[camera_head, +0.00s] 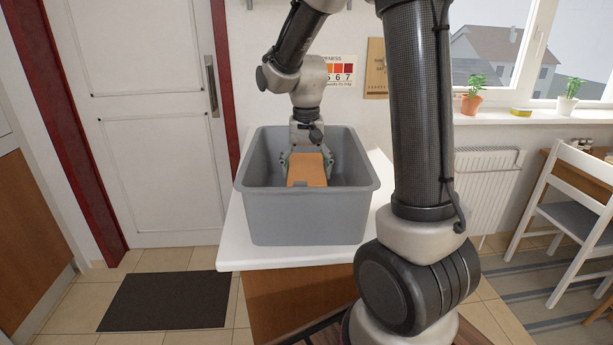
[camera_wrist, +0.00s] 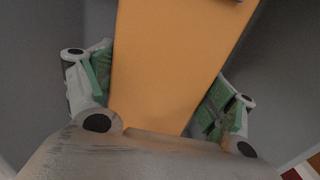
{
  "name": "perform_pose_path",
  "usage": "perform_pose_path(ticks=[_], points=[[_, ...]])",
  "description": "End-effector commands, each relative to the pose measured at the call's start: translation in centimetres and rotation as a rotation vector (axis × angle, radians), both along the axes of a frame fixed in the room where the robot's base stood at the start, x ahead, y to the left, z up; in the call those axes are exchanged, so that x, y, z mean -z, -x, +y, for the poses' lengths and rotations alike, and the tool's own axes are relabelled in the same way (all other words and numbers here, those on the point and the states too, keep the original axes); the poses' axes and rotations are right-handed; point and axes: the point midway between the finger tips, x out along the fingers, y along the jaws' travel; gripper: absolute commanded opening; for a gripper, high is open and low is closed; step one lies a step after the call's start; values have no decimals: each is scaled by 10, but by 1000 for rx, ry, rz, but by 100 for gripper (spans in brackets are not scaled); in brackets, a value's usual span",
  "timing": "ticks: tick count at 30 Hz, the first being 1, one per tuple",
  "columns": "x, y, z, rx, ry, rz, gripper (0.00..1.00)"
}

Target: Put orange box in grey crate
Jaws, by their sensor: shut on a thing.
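The grey crate (camera_head: 306,219) stands on a white-topped counter in the head view. The orange box (camera_head: 307,171) is inside the crate's opening, below the rim at the back. My gripper (camera_head: 307,165) reaches down into the crate and is shut on the orange box, with a finger on each side of it. In the wrist view the orange box (camera_wrist: 165,60) fills the middle between the two green-padded fingers, and grey crate walls (camera_wrist: 285,75) show around it. The box's lower end is hidden by the crate's front wall, so I cannot tell whether it touches the bottom.
The white counter top (camera_head: 240,258) has a narrow free strip around the crate. A white door (camera_head: 150,110) is at the left, with a dark mat (camera_head: 165,301) on the floor. A radiator (camera_head: 485,190) and a white chair (camera_head: 575,215) are at the right.

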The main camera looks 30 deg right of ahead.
Motion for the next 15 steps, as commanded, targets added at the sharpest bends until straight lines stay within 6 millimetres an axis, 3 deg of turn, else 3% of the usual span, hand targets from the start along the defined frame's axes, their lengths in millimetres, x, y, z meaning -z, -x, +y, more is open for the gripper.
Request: perform_pose_path(ticks=[4,15], points=[[14,0,0,0,0,0,39],[18,0,0,0,0,-1,39]])
